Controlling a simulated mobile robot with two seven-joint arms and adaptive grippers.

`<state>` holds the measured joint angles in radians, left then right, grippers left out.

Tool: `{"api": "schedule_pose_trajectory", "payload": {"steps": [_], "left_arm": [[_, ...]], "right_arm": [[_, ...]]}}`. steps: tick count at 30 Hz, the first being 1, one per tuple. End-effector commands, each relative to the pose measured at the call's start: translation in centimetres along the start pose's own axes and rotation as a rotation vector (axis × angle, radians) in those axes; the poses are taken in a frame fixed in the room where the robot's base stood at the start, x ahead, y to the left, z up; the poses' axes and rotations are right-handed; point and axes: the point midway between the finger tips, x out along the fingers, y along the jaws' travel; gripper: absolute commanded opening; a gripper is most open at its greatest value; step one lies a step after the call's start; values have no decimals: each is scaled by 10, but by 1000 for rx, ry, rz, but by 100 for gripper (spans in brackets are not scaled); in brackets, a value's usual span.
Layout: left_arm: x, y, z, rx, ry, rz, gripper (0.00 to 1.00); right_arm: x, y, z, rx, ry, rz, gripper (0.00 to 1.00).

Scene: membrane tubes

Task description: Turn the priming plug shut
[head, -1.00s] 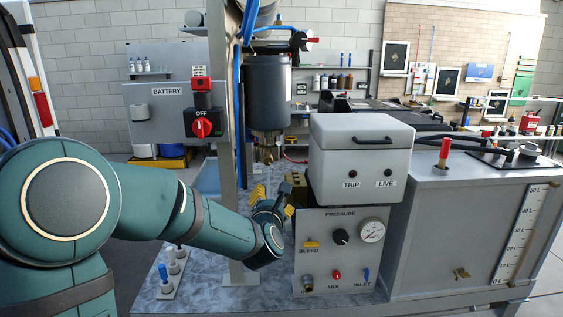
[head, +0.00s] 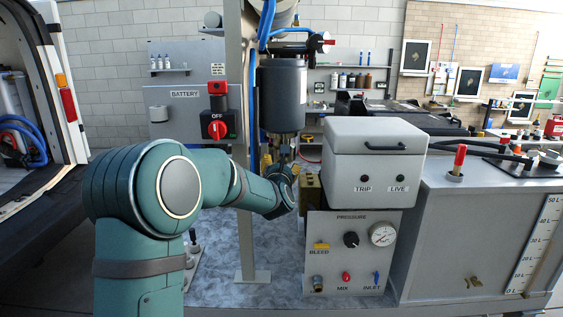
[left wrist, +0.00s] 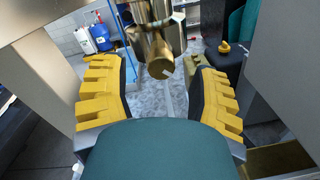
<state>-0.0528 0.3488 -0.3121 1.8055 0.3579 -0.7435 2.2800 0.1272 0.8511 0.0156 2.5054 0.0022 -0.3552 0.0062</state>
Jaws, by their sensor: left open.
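In the left wrist view, a brass plug with a round, slotted end (left wrist: 159,66), which looks like the priming plug, sticks out from a brass body (left wrist: 150,12). My left gripper (left wrist: 157,82) is open, with one yellow-padded finger on each side of the plug and visible gaps to both. In the head view, my left gripper (head: 284,168) is just below the dark cylinder (head: 282,95), and my wrist partly hides it. The plug itself cannot be made out there. My right gripper is out of view.
A grey post (head: 246,190) stands left of my left gripper. A large grey tank (head: 470,230) stands farther right.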

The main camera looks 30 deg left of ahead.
Motion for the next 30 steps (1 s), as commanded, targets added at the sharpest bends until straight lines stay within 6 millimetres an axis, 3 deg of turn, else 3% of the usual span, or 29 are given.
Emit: {"api": "schedule_pose_trajectory", "payload": {"steps": [6,17,22,23,30], "left_arm": [[21,0,0,1,0,0,61],[24,0,0,1,0,-1,61],[24,0,0,1,0,-1,7],[24,0,0,1,0,-1,0],[24,0,0,1,-1,0,0]], "right_arm": [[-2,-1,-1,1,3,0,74],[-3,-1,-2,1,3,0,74],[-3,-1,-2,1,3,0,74],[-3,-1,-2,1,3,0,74],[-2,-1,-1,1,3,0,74]]}}
